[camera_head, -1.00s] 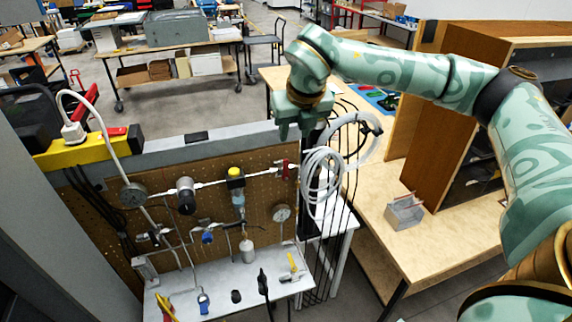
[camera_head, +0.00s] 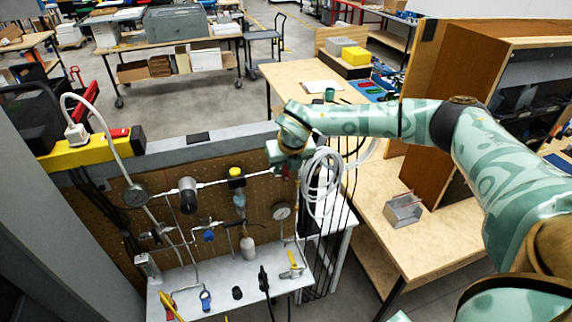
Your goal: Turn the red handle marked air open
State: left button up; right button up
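The red handle (camera_head: 285,172) sits at the right end of the pipe run on the brown pegboard panel. Only a small red part of it shows, just under my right gripper (camera_head: 282,162). My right gripper reaches in from the right and is at the handle, covering most of it. I cannot tell whether it touches the handle, and its fingers are too hidden to show whether they are open or shut. The marking on the handle cannot be read. My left gripper is not in view.
The pegboard (camera_head: 265,190) carries gauges, pipes and a yellow-topped regulator (camera_head: 236,178). Coiled white hose (camera_head: 320,185) and dark cables hang close to the right of the handle. A wooden bench (camera_head: 430,230) with a small metal box (camera_head: 403,210) stands to the right.

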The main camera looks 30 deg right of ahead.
grip_shut()
